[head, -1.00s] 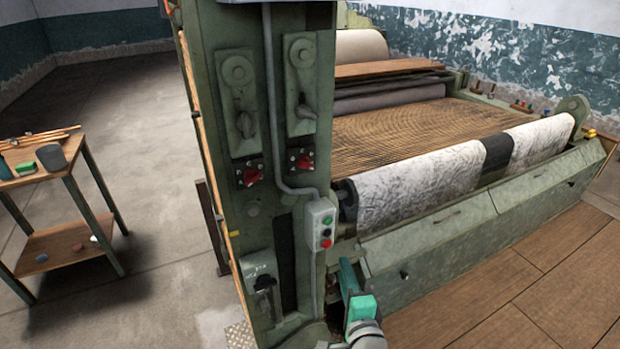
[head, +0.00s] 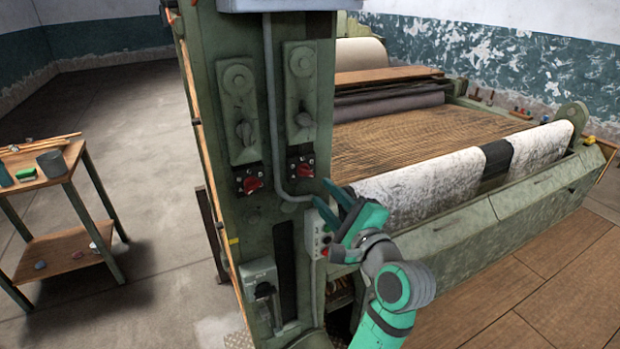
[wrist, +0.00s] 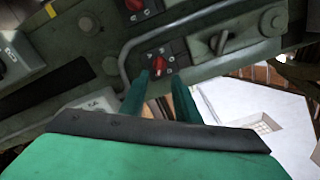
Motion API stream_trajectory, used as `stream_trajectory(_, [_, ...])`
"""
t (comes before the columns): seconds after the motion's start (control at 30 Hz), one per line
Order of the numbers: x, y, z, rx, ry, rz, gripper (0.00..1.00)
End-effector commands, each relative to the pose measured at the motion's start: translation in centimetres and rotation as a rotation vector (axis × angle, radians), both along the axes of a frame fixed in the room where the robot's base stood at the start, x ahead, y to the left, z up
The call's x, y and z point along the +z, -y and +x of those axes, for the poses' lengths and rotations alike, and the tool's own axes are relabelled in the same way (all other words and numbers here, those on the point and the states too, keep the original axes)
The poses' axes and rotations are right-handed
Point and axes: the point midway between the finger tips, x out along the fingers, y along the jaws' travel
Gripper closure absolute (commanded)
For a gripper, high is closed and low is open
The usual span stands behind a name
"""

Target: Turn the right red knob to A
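The right red knob (head: 304,169) is on a small dark plate on the green machine column, below a grey turn handle. It also shows in the wrist view (wrist: 159,64), beyond and between my fingertips. The lettering around it is too small to read. The left red knob (head: 252,185) sits on a like plate to its left; part of it shows at the wrist view's top edge (wrist: 135,5). My gripper (head: 320,190) is open and empty, its two teal fingers pointing up-left toward the right knob, just below and right of it, seemingly apart from it.
A grey conduit (head: 272,130) runs down between the knobs and bends under the right one. A push-button box (head: 317,240) is partly hidden behind my gripper. Grey handles (head: 303,115) stick out above. A wooden cart (head: 70,185) stands at left.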

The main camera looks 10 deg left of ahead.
Motion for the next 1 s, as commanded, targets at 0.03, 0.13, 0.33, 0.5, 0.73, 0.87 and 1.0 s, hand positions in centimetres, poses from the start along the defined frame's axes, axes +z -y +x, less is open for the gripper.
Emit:
stream_trajectory(0.03, [0.0,-0.6,0.8,0.003,0.000,0.001,0.71])
stream_trajectory(0.13, [0.0,-1.6,2.3,0.002,0.000,0.001,0.71])
stream_trajectory(0.33, [0.0,-3.5,5.0,0.001,0.000,-0.001,0.71])
stream_trajectory(0.5, [0.0,-4.4,6.5,0.001,0.001,-0.001,0.71])
stream_trajectory(0.73, [0.0,-4.8,7.0,-0.001,0.001,-0.001,0.71])
stream_trajectory(0.87, [0.0,-4.7,7.0,-0.001,0.001,-0.001,0.71])
stream_trajectory(1.0, [0.0,-4.7,7.0,-0.001,0.001,-0.001,0.93])
